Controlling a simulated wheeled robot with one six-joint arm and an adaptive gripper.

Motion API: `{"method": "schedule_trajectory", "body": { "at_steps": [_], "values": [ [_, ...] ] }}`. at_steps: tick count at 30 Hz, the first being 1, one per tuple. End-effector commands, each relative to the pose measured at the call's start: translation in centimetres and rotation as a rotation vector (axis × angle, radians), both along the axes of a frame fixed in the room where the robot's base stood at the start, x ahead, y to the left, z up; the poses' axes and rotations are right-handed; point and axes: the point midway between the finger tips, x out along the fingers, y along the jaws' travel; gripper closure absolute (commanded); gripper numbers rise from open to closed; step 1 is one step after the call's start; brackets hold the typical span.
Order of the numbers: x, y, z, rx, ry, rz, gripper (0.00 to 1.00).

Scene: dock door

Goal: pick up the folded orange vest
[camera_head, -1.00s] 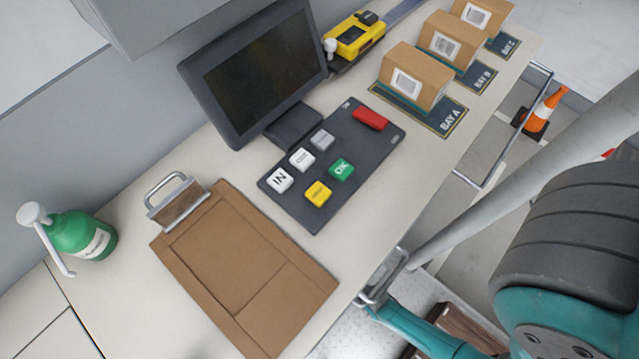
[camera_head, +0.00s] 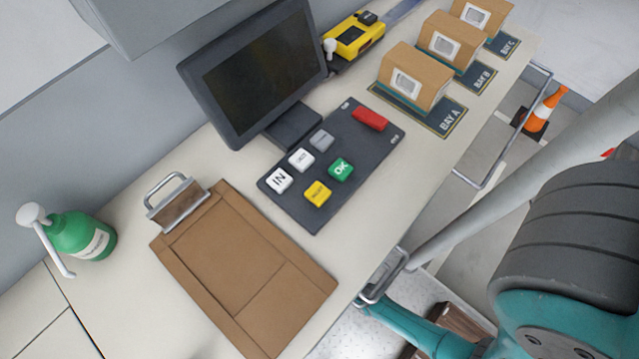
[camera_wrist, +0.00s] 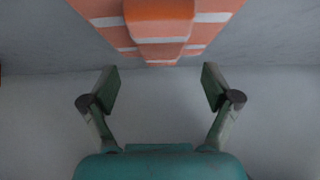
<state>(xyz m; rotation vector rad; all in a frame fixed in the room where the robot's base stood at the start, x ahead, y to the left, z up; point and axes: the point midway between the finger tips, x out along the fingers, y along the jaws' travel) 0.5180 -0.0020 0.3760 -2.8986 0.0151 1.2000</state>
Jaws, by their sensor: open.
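The folded orange vest (camera_wrist: 160,30) shows at the top of the wrist view, cut off by the upper edge. It is salmon-orange with pale bands, and a brighter orange raised part runs down its middle. My gripper (camera_wrist: 160,85) is open and empty in the wrist view. Its two fingers point toward the vest, one on each side of its middle, with the tips below its near edge in the picture. I see no contact. Neither the vest nor my gripper's fingers show in the head view.
A plain grey surface (camera_wrist: 160,105) surrounds the vest. In the head view, a counter (camera_head: 400,190) carries a clipboard (camera_head: 240,270), keypad (camera_head: 290,185), monitor (camera_head: 262,70), green pump bottle (camera_head: 80,238), yellow device (camera_head: 355,38) and several boxes (camera_head: 415,75). A cone (camera_head: 542,110) stands beyond the counter.

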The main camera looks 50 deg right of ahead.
Motion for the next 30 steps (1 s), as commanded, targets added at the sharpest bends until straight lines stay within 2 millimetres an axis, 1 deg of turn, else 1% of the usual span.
{"method": "schedule_trajectory", "body": {
  "at_steps": [2, 6, 12, 22, 23, 24, 26, 27, 29, 30],
  "values": [
    [0.3, 0.0, -0.3, 0.000, 0.000, 0.000, 0.12],
    [0.9, 0.2, -1.8, 0.000, 0.001, 0.001, 0.12],
    [2.1, 0.1, -2.9, -0.001, 0.000, 0.001, 0.12],
    [2.3, 0.1, -3.2, 0.000, 0.000, 0.000, 0.12],
    [2.3, 0.1, -3.1, 0.000, 0.000, 0.000, 0.20],
    [2.3, 0.1, -3.1, 0.000, 0.000, 0.000, 0.30],
    [2.3, 0.1, -3.1, 0.000, 0.000, 0.000, 0.45],
    [2.3, 0.1, -3.1, 0.000, 0.000, 0.000, 0.55],
    [2.3, 0.1, -3.1, 0.000, 0.000, 0.000, 0.70],
    [2.3, 0.1, -3.1, 0.000, 0.000, 0.000, 0.80]
  ]
}}
